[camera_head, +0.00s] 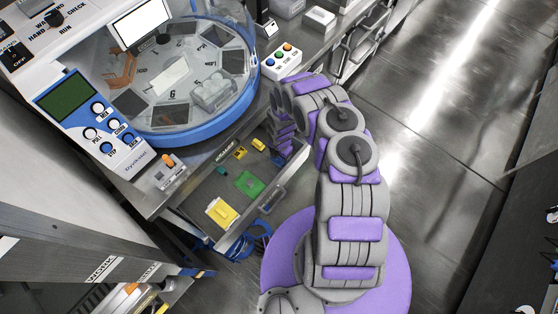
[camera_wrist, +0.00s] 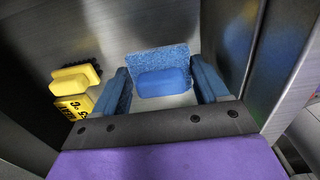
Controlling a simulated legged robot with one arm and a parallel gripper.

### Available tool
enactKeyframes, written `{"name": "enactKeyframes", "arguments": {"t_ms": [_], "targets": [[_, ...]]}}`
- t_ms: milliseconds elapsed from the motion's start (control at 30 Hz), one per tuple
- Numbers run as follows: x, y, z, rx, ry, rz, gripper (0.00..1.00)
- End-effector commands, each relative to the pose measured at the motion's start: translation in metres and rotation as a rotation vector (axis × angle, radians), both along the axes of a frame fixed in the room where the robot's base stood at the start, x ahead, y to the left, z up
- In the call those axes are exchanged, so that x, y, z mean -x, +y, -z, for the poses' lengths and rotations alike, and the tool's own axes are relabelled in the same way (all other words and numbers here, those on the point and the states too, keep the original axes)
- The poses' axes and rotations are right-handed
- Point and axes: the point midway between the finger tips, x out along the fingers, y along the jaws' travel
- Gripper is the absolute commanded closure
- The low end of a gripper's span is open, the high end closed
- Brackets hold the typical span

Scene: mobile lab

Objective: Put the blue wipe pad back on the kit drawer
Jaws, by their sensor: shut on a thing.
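The blue wipe pad (camera_wrist: 163,82) has a smooth blue block handle and a speckled, textured blue sheet behind it. In the wrist view it sits between the two blue fingers of my gripper (camera_wrist: 160,75), which is shut on it. The open kit drawer (camera_head: 190,212) is in the middle of the head view. My gripper (camera_head: 280,152) reaches down into its far right corner. The pad is hidden behind my arm in the head view. In the wrist view the drawer's metal wall (camera_wrist: 225,40) is close to the right finger. I cannot tell whether the pad touches the drawer floor.
A yellow brush (camera_wrist: 74,77) and a yellow labelled item (camera_wrist: 74,107) lie left of my gripper. The drawer also holds a green piece (camera_head: 249,184) and a yellow pad (camera_head: 221,212). A round, blue-rimmed machine (camera_head: 205,128) stands above the drawer. Open floor (camera_head: 450,150) lies to the right.

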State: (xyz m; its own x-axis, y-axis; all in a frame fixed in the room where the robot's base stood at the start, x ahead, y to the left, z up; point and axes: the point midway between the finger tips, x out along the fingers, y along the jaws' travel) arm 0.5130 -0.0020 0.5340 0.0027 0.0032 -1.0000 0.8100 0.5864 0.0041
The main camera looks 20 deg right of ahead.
Motion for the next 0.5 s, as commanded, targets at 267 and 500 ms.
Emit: {"name": "enactKeyframes", "arguments": {"t_ms": [267, 500], "targets": [[0.002, 0.006, 0.035, 0.009, 0.005, -0.003, 0.55], [0.002, 0.004, 0.035, 0.007, 0.003, -0.003, 0.55]]}}
